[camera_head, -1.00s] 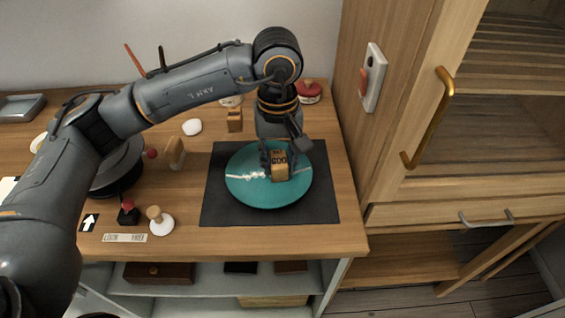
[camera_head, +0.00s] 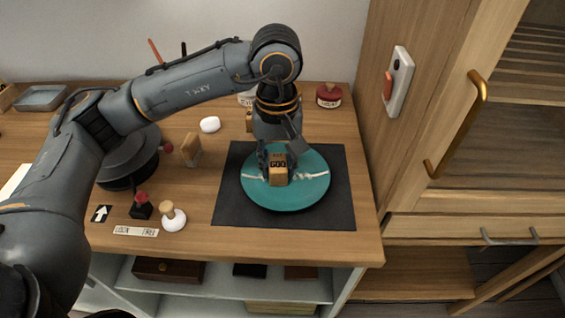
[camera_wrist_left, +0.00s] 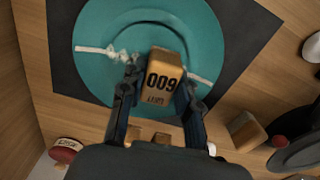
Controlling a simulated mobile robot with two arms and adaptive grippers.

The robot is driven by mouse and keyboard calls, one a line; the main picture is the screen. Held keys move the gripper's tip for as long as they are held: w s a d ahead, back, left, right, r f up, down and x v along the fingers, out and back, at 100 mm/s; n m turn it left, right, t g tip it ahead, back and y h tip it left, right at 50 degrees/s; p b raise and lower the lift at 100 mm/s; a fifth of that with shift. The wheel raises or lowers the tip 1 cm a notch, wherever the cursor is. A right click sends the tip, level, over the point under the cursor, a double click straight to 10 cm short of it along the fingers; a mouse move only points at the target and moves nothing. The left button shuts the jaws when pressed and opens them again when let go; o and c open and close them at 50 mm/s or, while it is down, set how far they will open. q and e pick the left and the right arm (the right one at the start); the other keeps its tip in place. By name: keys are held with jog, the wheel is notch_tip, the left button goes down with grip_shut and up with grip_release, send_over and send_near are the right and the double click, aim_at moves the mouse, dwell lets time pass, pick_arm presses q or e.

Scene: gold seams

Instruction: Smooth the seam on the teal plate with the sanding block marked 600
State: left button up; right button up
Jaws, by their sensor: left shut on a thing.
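The teal plate (camera_head: 290,200) lies on a dark mat (camera_head: 232,212), and shows also in the wrist view (camera_wrist_left: 95,25). A pale seam (camera_head: 312,176) runs across it; in the wrist view (camera_wrist_left: 95,48) it has raised lumps beside the block. My left gripper (camera_head: 277,158) is shut on the wooden sanding block (camera_head: 278,177) marked 600, left of the plate's middle. In the wrist view the block (camera_wrist_left: 161,75) sits between the fingers (camera_wrist_left: 155,95), its number upside down. The block covers part of the seam; its contact face is hidden. My right gripper is not in view.
Another wooden block (camera_head: 191,149) stands left of the mat, with a dark round turntable (camera_head: 125,165) beyond it. A red-lidded jar (camera_head: 328,95) stands at the back. A cabinet borders the right.

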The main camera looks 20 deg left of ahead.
pick_arm(q)
jog(key=shift+s+a+f, duration=0.1)
jog(key=shift+s+a, duration=0.25)
jog(key=shift+s, duration=0.05)
jog(key=shift+w+a+f+b, duration=0.15)
jog(key=shift+w+a+b, duration=0.05)
jog(key=shift+a+b, duration=0.4)
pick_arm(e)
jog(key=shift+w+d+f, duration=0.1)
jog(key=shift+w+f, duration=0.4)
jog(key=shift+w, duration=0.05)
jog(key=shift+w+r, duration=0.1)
pick_arm(q)
jog(key=shift+a+r, duration=0.1)
jog(key=shift+r, duration=0.75)
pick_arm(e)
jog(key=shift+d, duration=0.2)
pick_arm(q)
jog(key=shift+p, duration=0.3)
